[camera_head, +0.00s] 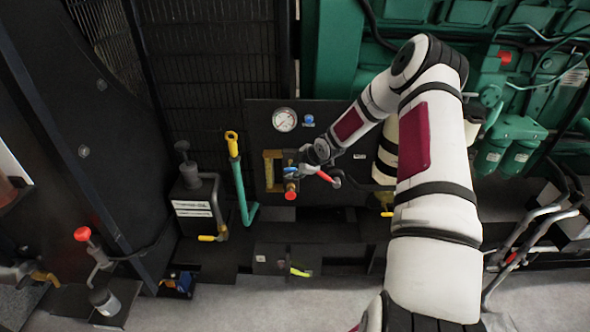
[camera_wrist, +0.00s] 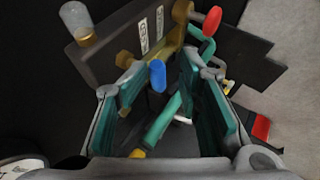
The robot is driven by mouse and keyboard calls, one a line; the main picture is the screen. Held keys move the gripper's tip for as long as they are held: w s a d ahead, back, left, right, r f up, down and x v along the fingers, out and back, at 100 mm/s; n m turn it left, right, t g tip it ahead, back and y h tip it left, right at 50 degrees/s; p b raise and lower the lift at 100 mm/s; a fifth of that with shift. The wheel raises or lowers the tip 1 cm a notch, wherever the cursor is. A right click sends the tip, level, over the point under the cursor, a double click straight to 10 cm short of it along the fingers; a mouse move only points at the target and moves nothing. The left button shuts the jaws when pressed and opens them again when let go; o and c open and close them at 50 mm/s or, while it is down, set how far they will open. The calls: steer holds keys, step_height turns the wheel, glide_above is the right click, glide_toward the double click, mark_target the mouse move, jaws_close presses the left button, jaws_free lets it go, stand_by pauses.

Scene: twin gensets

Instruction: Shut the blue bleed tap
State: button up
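The blue tap handle (camera_wrist: 157,75) shows in the wrist view as a short rounded blue lever, between my fingertips and with gaps on both sides. My gripper (camera_wrist: 160,68) is open, its two teal-padded fingers apart. In the head view my gripper (camera_head: 303,163) is at the dark gauge panel, beside a small blue part (camera_head: 290,171). I cannot tell for sure that this is the same handle. The tap's lower body is partly hidden by the fingers.
A red-tipped lever (camera_wrist: 210,22) stands close to my right finger in the wrist view. A teal pipe (camera_wrist: 162,122) runs below the tap. In the head view a pressure gauge (camera_head: 285,120), a blue knob (camera_head: 309,119) and a yellow-topped handle (camera_head: 232,145) are nearby.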

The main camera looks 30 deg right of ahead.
steer(key=shift+s+r, duration=0.15)
steer(key=shift+r, duration=0.15)
steer(key=v, duration=1.1)
steer(key=shift+s, duration=0.2)
steer(key=shift+r, duration=0.1)
